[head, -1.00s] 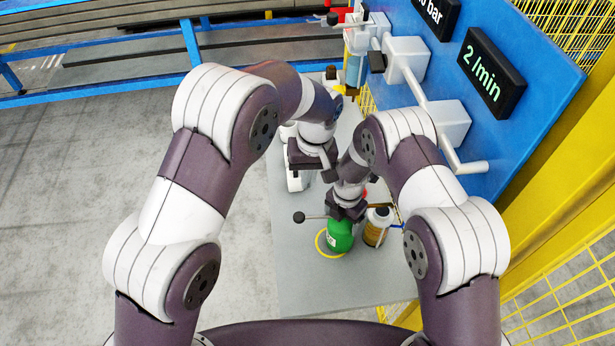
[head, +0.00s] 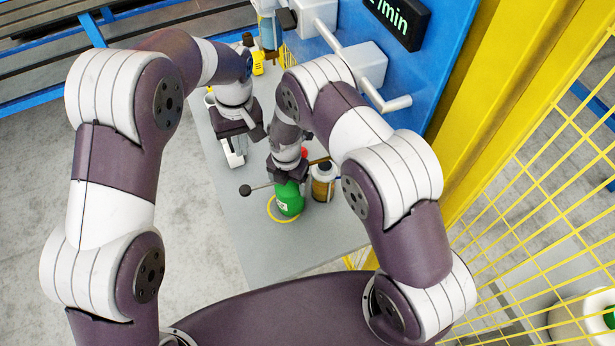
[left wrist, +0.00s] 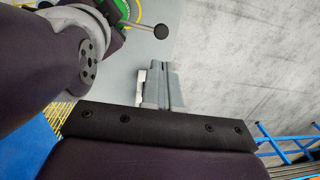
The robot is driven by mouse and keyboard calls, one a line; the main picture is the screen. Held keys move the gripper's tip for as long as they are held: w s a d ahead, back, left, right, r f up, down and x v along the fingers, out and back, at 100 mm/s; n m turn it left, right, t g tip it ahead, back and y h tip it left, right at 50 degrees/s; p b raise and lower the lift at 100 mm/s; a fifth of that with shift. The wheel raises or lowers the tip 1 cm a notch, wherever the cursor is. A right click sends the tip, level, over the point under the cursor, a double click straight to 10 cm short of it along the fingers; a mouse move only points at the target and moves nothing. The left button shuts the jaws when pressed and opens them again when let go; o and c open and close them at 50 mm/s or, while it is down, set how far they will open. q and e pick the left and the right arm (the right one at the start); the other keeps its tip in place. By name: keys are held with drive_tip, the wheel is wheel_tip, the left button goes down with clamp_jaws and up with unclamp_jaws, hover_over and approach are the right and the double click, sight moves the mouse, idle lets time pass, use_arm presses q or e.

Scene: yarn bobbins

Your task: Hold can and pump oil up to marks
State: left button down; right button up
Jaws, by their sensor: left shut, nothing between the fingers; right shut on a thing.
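A green can (head: 289,198) stands on the grey bench with a yellow ring (head: 270,212) around its foot. My right gripper (head: 287,176) is shut on the green can from above and hides its top. A thin lever with a black ball knob (head: 245,190) sticks out to the left of the can. In the left wrist view the knob (left wrist: 160,32) and part of the green can (left wrist: 101,4) show at the top. My left gripper (head: 234,140) is beyond the knob, apart from it. Its grey fingers (left wrist: 164,70) are shut and empty. No oil marks can be made out.
A blue panel (head: 440,60) with pipes and a display (head: 397,20) rises at the right, beside yellow mesh fencing (head: 540,150). The bench's near part (head: 290,245) is clear.

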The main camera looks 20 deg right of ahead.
sight(245, 188)
use_arm(q)
drive_tip(key=f, duration=0.4)
drive_tip(key=a+f, duration=0.1)
drive_tip(key=f, duration=0.8)
drive_tip(key=shift+s+a+f, duration=0.15)
drive_tip(key=shift+s+f, duration=0.2)
drive_tip(key=shift+f, duration=0.95)
wheel_tip(245, 188, up, 14)
drive_tip(key=d, duration=0.1)
drive_tip(key=shift+w, duration=0.4)
drive_tip(key=shift+r, duration=0.1)
drive_tip(key=shift+r, duration=0.85)
